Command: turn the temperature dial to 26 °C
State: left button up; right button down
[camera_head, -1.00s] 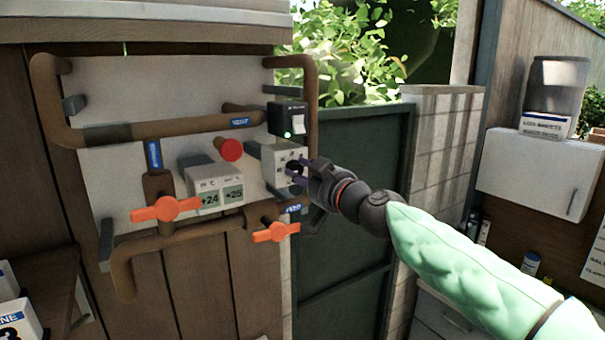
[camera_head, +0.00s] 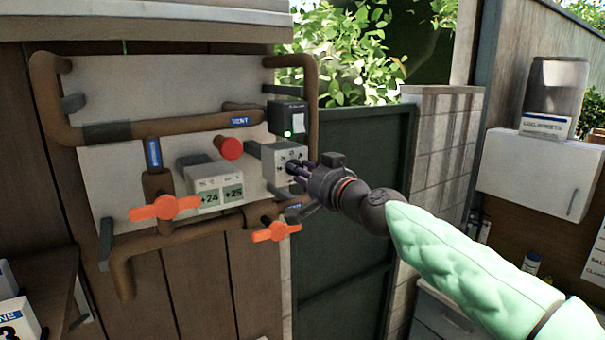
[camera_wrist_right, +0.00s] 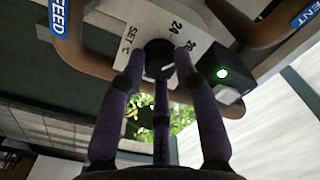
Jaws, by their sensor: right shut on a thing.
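The temperature dial (camera_wrist_right: 158,57) is a dark round knob on a pale box (camera_head: 276,155) mounted on the board. In the right wrist view the box face carries the printing "SET °C" and "24", with another number partly hidden. My right gripper (camera_head: 300,168) reaches the dial from the right, and its fingers (camera_wrist_right: 160,65) are shut around the knob. A light mark shows on the dial, but I cannot tell exactly which number it points to. The display (camera_head: 222,190) left of the box reads +24 and +25. My left gripper is not in view.
A red knob (camera_head: 230,149), a black switch box (camera_head: 288,118) with a green light, brown pipes (camera_head: 180,127) and orange valve handles (camera_head: 165,207) crowd around the dial. A dark green door (camera_head: 345,240) stands behind my right arm.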

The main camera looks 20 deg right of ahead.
jog(key=shift+m, duration=1.2)
jog(key=c, duration=0.9)
grip_release()
jog(key=s+d, duration=0.1)
jog(key=s, duration=1.1)
jog(key=shift+d, duration=0.35)
jog(key=shift+w, duration=0.1)
